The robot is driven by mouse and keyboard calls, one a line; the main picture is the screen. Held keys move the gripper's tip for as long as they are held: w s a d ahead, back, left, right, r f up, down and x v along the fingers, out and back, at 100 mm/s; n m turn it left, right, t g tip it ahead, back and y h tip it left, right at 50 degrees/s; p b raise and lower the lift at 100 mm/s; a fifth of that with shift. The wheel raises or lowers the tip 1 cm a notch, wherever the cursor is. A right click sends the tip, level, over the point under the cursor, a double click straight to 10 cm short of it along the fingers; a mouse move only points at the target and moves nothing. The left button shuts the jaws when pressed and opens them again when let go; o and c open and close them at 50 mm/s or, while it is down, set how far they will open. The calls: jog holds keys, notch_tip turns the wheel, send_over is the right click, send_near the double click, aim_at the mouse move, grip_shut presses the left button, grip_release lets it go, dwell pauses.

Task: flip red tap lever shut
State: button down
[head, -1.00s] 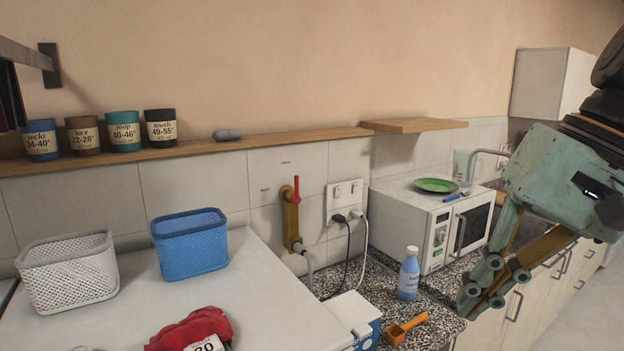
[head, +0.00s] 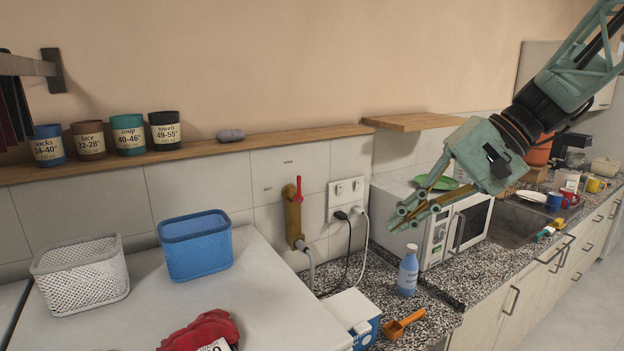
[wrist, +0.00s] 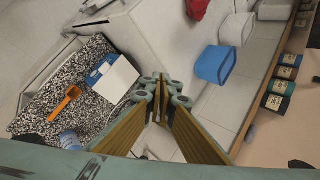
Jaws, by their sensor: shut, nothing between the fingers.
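The red tap lever (head: 299,189) stands upright on a brass tap pipe (head: 292,216) on the tiled wall, with a grey hose below. My gripper (head: 393,224) is shut and empty. It hangs in front of the microwave, to the right of the tap and apart from it, pointing left and down. In the wrist view my gripper (wrist: 160,82) has its fingertips together. I cannot make out the tap in the wrist view.
A microwave (head: 436,222) with a green plate stands behind my gripper. A blue bottle (head: 408,271) and an orange scoop (head: 403,324) are on the granite counter. Sockets with plugs (head: 346,195) sit right of the tap. A blue basket (head: 194,246) and white basket (head: 80,273) stand left.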

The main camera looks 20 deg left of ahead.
jog(key=w+a+f+y+p, duration=0.1)
jog(key=w+a+y+p, duration=0.2)
jog(key=w, duration=0.8)
jog(key=w+a+f+y+p, duration=0.2)
jog(key=w+a+y+p, duration=0.1)
jog(key=w+a, duration=0.5)
jog(key=w+a+f+y+p, duration=0.2)
jog(key=w+a+p, duration=0.3)
jog(key=w, duration=0.8)
jog(key=shift+w+a+f+y, duration=0.25)
jog(key=shift+w+y, duration=0.1)
jog(key=shift+y, duration=0.45)
jog(key=shift+a, duration=0.1)
jog(key=p, duration=0.2)
send_near(298, 189)
jog(key=w+a+r, duration=0.2)
jog(key=w+a, duration=0.2)
jog(key=w, duration=0.1)
jog(key=shift+s+a, duration=0.55)
jog(key=shift+s, duration=0.25)
jog(key=shift+s+a, duration=0.6)
jog(key=shift+s, duration=0.2)
jog(key=shift+d, duration=0.1)
jog(key=shift+n, duration=0.3)
